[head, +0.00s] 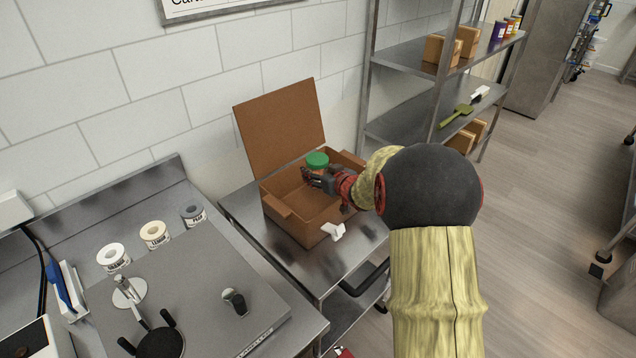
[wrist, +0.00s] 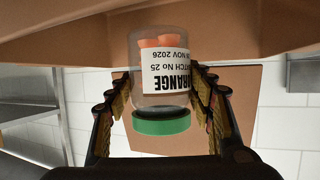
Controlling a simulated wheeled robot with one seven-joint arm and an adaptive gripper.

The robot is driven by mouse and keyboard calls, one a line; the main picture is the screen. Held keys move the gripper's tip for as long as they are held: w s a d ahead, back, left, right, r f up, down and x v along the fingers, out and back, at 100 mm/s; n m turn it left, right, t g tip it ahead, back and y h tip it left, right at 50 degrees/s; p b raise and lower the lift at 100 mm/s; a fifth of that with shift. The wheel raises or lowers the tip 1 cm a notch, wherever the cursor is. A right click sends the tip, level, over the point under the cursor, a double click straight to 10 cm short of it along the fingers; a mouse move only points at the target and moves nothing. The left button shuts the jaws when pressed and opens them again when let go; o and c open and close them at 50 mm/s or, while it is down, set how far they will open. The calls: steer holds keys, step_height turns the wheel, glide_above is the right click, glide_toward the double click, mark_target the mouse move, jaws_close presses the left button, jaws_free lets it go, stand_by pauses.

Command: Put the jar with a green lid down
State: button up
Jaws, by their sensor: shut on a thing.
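The jar with a green lid (head: 317,161) is at the open cardboard box (head: 283,211) in the head view. In the wrist view the clear jar (wrist: 150,95) shows upside down in the picture, with orange pieces inside and a white label reading "ORANGE". My gripper (head: 312,178) is shut on the jar, with a finger on each side of it. The jar is over or within the box opening; I cannot tell whether its base touches the box floor. The box's lid flap (head: 280,125) stands up at the back.
The box stands on a steel table (head: 345,262). A white object (head: 333,231) is by its front corner. Steel shelving (head: 410,55) stands at the right.

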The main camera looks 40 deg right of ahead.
steer(key=shift+w+d+f+b, duration=0.15)
steer(key=shift+f+b, duration=0.3)
steer(key=shift+f, duration=0.5)
steer(key=shift+w+d+f+b, duration=0.1)
steer(key=shift+f+b, duration=0.3)
steer(key=shift+f, duration=0.55)
steer(key=shift+f, duration=0.5)
steer(key=shift+f, duration=0.1)
steer(key=o, duration=1.7)
steer(key=shift+c, duration=0.2)
steer(key=shift+o, duration=0.2)
